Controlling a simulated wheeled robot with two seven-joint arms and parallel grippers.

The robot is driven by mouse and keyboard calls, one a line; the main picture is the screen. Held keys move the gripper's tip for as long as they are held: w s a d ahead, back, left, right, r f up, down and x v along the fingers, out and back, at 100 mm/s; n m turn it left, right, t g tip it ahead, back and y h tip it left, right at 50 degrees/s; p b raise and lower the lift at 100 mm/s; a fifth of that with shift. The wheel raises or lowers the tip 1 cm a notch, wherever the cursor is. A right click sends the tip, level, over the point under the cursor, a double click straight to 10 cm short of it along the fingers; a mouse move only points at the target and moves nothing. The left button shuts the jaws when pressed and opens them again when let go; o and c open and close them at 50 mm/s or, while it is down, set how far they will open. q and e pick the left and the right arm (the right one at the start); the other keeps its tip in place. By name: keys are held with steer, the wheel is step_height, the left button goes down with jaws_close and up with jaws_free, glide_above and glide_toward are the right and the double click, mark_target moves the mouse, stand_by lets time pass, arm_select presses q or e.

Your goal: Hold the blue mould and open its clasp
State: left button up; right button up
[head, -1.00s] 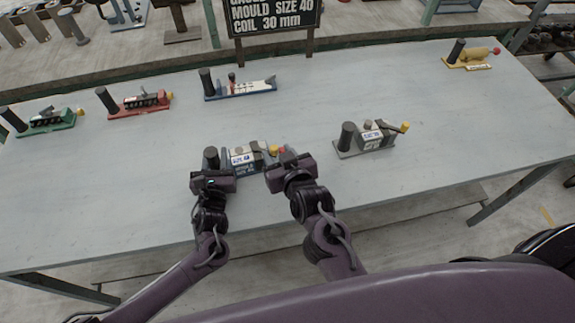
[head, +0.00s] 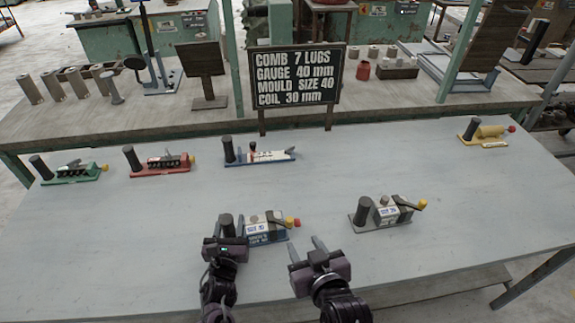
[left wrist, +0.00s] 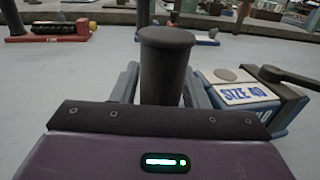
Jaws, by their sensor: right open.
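The blue mould (head: 262,229) stands on the table; the left wrist view shows its white "SIZE 40" label (left wrist: 243,93).
A grey mould (head: 381,215) stands to the right. Green (head: 75,174), red (head: 158,166) and blue-and-white (head: 262,156) devices line the back left, and a yellow one (head: 487,134) the back right. A sign (head: 297,76) stands behind. The table's middle back is clear.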

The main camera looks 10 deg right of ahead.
arm_select(q)
steer(key=shift+o, duration=1.3)
